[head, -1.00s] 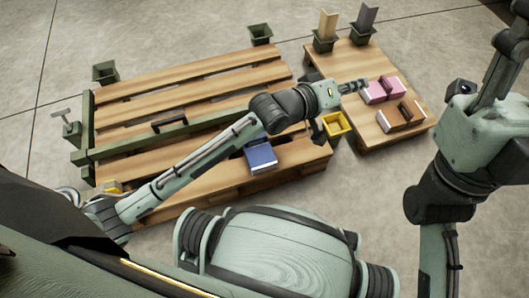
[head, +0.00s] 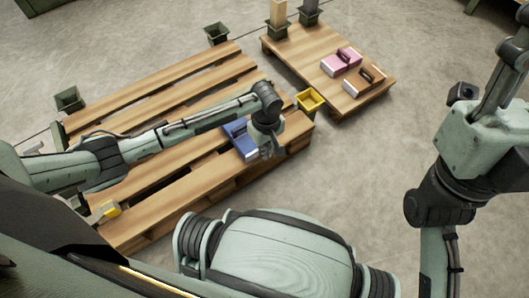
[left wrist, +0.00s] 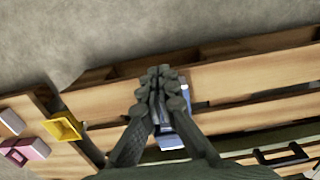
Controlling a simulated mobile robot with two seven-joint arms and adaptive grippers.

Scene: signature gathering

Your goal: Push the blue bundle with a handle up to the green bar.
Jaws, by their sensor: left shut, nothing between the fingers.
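The blue bundle (head: 238,142) lies on the slatted pallet (head: 160,82), near its right end. My left gripper (head: 268,152) points down at its right side; I cannot tell whether they touch. In the left wrist view the fingers (left wrist: 160,74) are shut and empty, and they partly cover the bundle (left wrist: 171,141), whose handle I cannot make out. The green bar (left wrist: 255,139) runs across the pallet there, with a black handle (left wrist: 283,154) near it. In the head view my left arm hides most of the bar. My right gripper is out of view.
A yellow bin (head: 309,101) is at the pallet's right corner. A smaller pallet (head: 300,52) beyond holds a pink bundle (head: 341,62) and a brown bundle (head: 364,79). Dark bins (head: 217,34) stand along the far edge.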

